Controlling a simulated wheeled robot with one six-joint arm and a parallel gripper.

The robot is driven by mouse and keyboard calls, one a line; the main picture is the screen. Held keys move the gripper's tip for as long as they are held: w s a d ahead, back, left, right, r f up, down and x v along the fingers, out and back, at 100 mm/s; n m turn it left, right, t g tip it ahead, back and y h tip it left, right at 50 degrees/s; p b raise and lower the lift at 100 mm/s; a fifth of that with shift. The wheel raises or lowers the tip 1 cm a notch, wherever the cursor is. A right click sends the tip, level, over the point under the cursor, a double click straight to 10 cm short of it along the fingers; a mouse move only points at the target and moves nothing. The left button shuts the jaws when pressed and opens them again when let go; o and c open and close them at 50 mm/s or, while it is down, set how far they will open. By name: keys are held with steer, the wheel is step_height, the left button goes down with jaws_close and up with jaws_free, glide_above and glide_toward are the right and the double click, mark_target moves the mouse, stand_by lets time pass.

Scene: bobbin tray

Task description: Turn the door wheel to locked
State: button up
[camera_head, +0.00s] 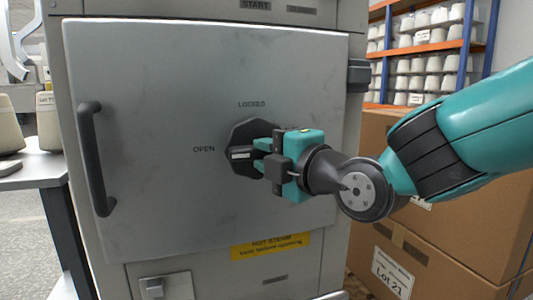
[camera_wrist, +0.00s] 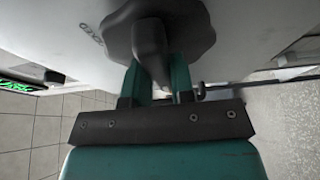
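The door wheel (camera_head: 243,133) is a dark lobed knob on the grey cabinet door (camera_head: 170,90). The word LOCKED is printed above it and OPEN to its left. A pale mark on its grip bar points left, at OPEN. My gripper (camera_head: 258,155) reaches in from the right. In the wrist view the wheel (camera_wrist: 190,22) is at the top, and its grip bar lies between my two teal fingers (camera_wrist: 158,82). The fingers appear closed against both sides of the bar. The fingertips are partly hidden by the gripper body in the head view.
A dark door handle (camera_head: 92,160) is on the door's left side. A yellow hot steam label (camera_head: 270,245) is below the wheel. Cardboard boxes (camera_head: 450,230) stand at the right under my arm, with shelves of cones behind. A table (camera_head: 35,172) with cones is at the left.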

jaws_close()
steer(key=shift+f+b, duration=0.15)
steer(key=shift+b, duration=0.25)
steer(key=m+t+h+b, duration=0.1)
steer(key=m+t+b, duration=0.1)
steer(key=m+b, duration=0.5)
steer(key=m+t+h+b, duration=0.2)
steer(key=m+t+b, duration=0.1)
steer(key=m+b, duration=0.5)
steer(key=m+t+h+b, duration=0.1)
steer(key=m+t+b, duration=0.1)
steer(key=m+b, duration=0.5)
steer(key=shift+s+a+f+t+h+b, duration=0.2)
steer(key=shift+a+t+h+b, duration=0.15)
steer(key=shift+b, duration=0.75)
steer(key=shift+r+m, duration=0.1)
steer(key=shift+m, duration=0.2)
steer(key=o, duration=0.6)
jaws_free()
